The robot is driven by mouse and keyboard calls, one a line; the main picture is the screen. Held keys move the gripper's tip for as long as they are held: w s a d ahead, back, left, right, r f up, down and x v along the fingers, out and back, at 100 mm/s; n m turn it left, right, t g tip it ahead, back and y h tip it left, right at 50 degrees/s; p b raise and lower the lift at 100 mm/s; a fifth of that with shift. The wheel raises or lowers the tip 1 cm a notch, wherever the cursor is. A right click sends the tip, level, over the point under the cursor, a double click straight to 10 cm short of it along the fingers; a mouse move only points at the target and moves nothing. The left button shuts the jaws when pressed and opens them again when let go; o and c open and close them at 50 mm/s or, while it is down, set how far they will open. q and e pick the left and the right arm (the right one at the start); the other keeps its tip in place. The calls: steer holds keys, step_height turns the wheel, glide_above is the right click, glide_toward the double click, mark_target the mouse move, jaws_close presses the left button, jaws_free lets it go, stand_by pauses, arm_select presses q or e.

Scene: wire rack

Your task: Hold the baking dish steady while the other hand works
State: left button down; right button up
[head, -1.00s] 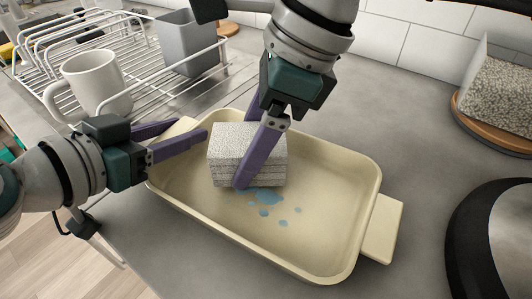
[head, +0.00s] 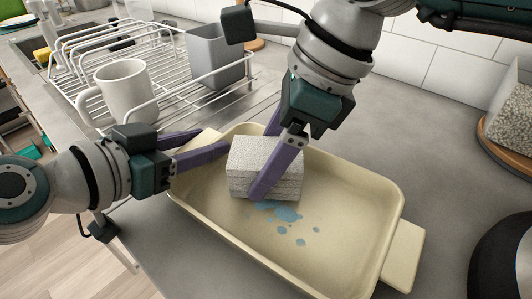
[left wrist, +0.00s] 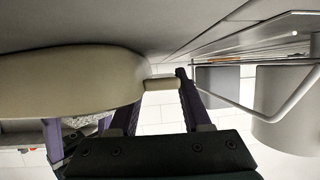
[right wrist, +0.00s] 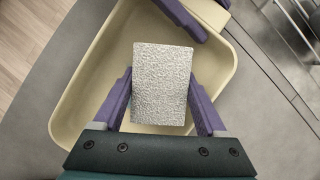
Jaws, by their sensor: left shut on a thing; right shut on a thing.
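The cream baking dish (head: 350,215) sits on the grey counter, with a tab handle at each end. My left gripper (head: 212,141) is shut on its left handle (head: 205,137); in the left wrist view the dish (left wrist: 75,75) and its handle (left wrist: 161,84) show near the fingers. My right gripper (head: 262,160) is shut on a speckled white block (head: 265,158), one finger on each side, inside the dish. The block also shows between the fingers in the right wrist view (right wrist: 161,85). Blue spots (head: 283,213) mark the dish floor beside the block. The block's underside is hidden.
A wire rack (head: 165,95) with a white mug (head: 125,92) and a grey holder (head: 215,62) stands behind my left gripper. A dark rounded object (head: 500,250) is at the lower right.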

steer(key=shift+f, duration=0.75)
stand_by(0.7)
steer(key=shift+s+a, duration=0.35)
steer(key=shift+s, duration=0.3)
steer(key=shift+s+a, duration=0.35)
steer(key=shift+s, duration=0.25)
steer(key=shift+w+d+r, duration=0.1)
steer(key=shift+w+d, duration=0.25)
steer(key=shift+w, duration=0.25)
steer(key=shift+w+d+r, duration=0.1)
steer(key=shift+w+d, duration=0.25)
steer(key=shift+w, duration=0.2)
steer(key=shift+s+a, duration=0.7)
steer(key=shift+s, duration=0.35)
steer(key=shift+w, duration=0.1)
steer(key=shift+w+d, duration=0.65)
steer(key=shift+w, duration=0.35)
